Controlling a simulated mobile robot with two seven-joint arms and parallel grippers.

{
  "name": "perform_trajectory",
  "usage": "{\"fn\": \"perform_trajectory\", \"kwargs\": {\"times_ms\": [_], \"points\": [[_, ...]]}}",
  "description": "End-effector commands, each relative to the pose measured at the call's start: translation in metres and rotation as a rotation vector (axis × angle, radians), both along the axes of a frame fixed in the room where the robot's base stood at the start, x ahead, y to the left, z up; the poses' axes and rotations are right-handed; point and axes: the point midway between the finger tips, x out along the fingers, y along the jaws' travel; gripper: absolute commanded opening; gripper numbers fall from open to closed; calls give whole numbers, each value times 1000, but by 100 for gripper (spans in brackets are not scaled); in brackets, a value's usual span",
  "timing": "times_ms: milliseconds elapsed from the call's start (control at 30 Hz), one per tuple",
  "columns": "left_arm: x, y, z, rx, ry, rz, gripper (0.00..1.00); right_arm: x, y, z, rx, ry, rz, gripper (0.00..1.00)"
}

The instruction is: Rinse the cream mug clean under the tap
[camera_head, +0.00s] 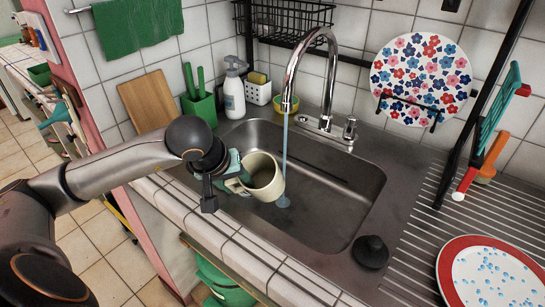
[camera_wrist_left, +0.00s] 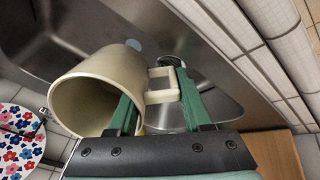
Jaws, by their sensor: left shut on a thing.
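The cream mug (camera_head: 264,180) is tilted in the air over the steel sink basin (camera_head: 335,205). My left gripper (camera_head: 236,177) is shut on it at the handle side. In the left wrist view the mug (camera_wrist_left: 95,85) has its open mouth toward lower left, and its handle (camera_wrist_left: 163,86) lies between the green fingers (camera_wrist_left: 155,105). The curved tap (camera_head: 292,70) is running. Its thin water stream (camera_head: 285,140) falls close by the mug's right side and reaches the basin floor; I cannot tell whether it touches the mug. My right gripper is not in view.
A black round stopper (camera_head: 370,251) sits on the sink's right rim. A red-rimmed plate (camera_head: 490,275) lies on the ribbed drainboard. A soap bottle (camera_head: 234,92), green holder (camera_head: 199,107) and cutting board (camera_head: 147,102) stand behind. The tiled front edge (camera_head: 225,235) runs below my arm.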

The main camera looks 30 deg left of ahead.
Motion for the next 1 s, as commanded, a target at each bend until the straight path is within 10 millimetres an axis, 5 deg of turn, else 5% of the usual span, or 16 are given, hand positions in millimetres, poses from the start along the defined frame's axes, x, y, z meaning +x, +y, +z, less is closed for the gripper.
{"fn": "perform_trajectory", "kwargs": {"times_ms": [567, 1000], "points": [[-1, 0, 3, 0, -4, 0, 0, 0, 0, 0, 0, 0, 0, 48], [-35, -3, 28, 5, -3, 0, 0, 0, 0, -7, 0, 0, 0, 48]]}}
